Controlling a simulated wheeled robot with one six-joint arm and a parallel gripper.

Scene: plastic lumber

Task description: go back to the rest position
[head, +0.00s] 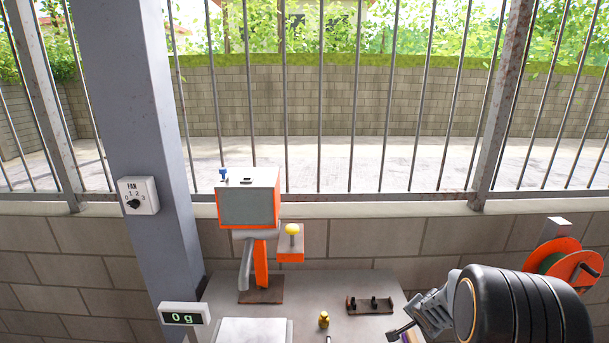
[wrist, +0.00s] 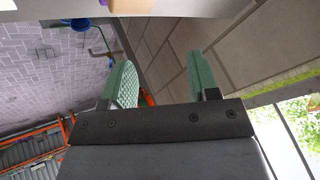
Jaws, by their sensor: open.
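My gripper (head: 405,330) is at the lower right of the head view, over the right front part of the grey table (head: 330,285). My dark arm comes in from the right edge. In the wrist view my gripper (wrist: 162,78) shows two green ribbed fingers standing apart, with nothing between them. In the head view the fingertips are small and partly cut off by the lower picture edge.
An orange and grey machine (head: 249,205) with a yellow knob (head: 292,229) stands on the table's back left. A scale display (head: 184,314) reads 0 g. A brass weight (head: 324,320) and a dark rack (head: 370,306) stand left of my gripper. An orange reel (head: 568,250) is behind my arm.

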